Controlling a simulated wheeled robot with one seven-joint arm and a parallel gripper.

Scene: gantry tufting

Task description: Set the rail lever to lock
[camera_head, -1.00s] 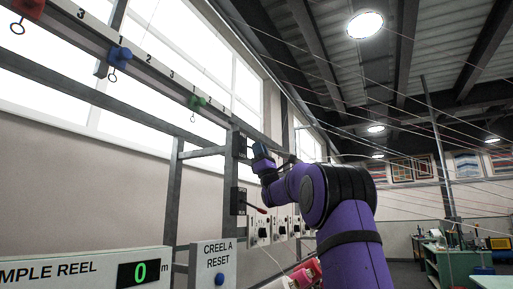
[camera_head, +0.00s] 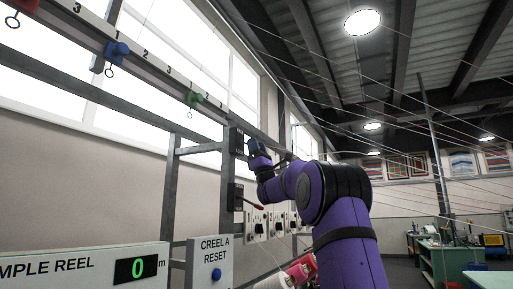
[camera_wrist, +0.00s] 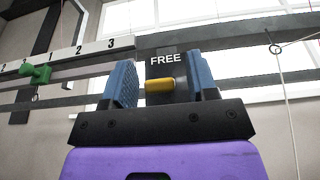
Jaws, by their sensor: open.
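My gripper (camera_wrist: 163,72) is open, with its two blue fingers spread apart in the wrist view. Between them stands a black plate (camera_wrist: 160,66) marked FREE, with a yellow lever handle (camera_wrist: 160,85) lying roughly level across it. The fingers sit on either side of the handle; I cannot tell whether either one touches it. In the head view my gripper (camera_head: 257,150) is at the upper black box (camera_head: 236,141) on the grey post, and the handle is hidden there. No LOCK mark is readable.
A second black box (camera_head: 235,196) with a red-tipped lever (camera_head: 253,204) sits lower on the post. A numbered rail (camera_head: 150,68) carries a blue clamp (camera_head: 117,50) and a green clamp (camera_head: 193,98). Thin yarns cross the space at right. A reset panel (camera_head: 212,262) stands below.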

